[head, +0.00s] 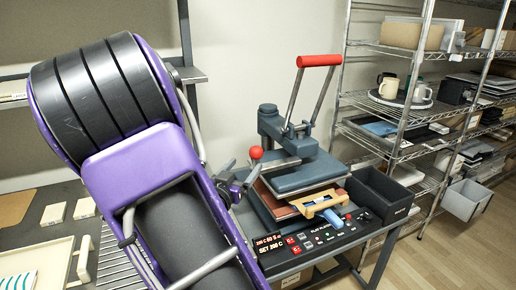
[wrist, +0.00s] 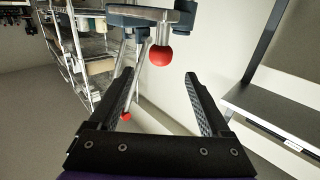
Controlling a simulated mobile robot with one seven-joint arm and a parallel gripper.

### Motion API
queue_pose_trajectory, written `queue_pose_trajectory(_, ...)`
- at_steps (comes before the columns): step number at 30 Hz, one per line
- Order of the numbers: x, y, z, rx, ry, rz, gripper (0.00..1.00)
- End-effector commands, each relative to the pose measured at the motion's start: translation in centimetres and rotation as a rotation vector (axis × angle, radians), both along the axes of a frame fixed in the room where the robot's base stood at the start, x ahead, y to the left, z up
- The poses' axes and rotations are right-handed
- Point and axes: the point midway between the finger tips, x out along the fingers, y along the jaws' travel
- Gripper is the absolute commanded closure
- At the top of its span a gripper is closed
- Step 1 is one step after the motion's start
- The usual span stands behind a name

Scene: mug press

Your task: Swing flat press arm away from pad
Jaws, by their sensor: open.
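My arm hides part of the table.
A control panel (head: 310,240) with red displays is at the press's front. A dark bin (head: 381,195) stands right of the press. Wire shelves (head: 400,140) with mugs and boxes stand at the right. A cream tray (head: 45,262) lies at lower left.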

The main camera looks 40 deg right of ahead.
Motion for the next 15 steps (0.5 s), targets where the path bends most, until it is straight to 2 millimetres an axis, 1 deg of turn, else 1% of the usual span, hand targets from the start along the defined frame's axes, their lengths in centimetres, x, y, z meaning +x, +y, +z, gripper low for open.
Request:
queue_pose_trajectory(1, 0.6, -1.2, -0.1, -0.003, -0.001, -0.004, 0.18)
queue_pose_trajectory(9, 3.7, -6.2, -0.1, -0.003, 0.001, -0.002, 0.18)
queue_pose_trajectory(15, 5.6, -9.2, 0.0, -0.001, 0.0, 0.0, 0.18)
